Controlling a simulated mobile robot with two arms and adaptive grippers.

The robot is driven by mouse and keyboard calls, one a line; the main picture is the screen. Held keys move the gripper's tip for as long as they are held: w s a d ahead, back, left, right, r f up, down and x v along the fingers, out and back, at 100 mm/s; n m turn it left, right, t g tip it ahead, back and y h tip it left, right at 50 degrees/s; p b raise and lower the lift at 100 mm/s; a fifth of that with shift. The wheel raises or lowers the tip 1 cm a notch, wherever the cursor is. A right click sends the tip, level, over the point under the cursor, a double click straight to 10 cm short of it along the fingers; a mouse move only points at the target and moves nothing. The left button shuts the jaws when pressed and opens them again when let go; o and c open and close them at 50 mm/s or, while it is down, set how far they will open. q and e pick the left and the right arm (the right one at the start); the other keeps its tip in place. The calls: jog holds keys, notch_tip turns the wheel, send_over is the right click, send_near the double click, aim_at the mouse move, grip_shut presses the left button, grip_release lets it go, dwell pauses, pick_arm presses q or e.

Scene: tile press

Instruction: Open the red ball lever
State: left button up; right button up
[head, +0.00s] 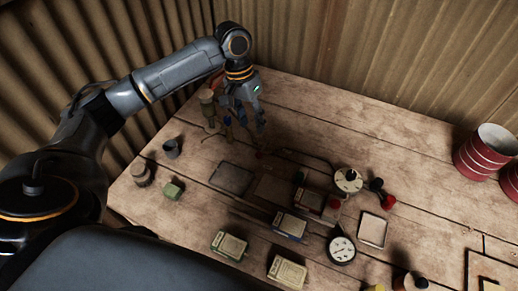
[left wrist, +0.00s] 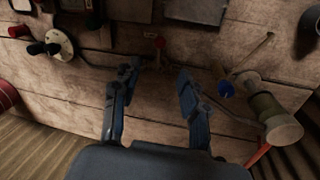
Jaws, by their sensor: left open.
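A small red ball (left wrist: 159,43) on a thin metal piece shows in the left wrist view, beyond and between my fingertips. In the head view it is a tiny dark red spot (head: 258,154) just below my left gripper, in shadow. My left gripper (head: 246,131) points down over the back left of the table. Its two fingers (left wrist: 157,72) are apart, with nothing between them. The fingers look apart from the ball, though the exact gap is hard to judge. My right gripper is not seen.
A blue ball (left wrist: 226,89) on a thin rod and a greenish cylinder (left wrist: 265,112) stand close beside my left gripper. A dark flat plate (head: 232,179), a round dial (head: 348,180) and several small boxes lie nearer. The back middle table is clear.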

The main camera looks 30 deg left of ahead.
aim_at(258, 153)
pick_arm(q)
jog(key=f, duration=0.3)
jog(key=d+f+p, duration=0.1)
jog(key=f, duration=0.3)
jog(key=d+f+p, duration=0.1)
jog(key=f, duration=0.3)
jog(key=shift+s+d+f, duration=0.1)
jog(key=shift+s+f, duration=0.05)
jog(key=shift+s, duration=0.2)
jog(key=shift+c, duration=0.2)
grip_shut()
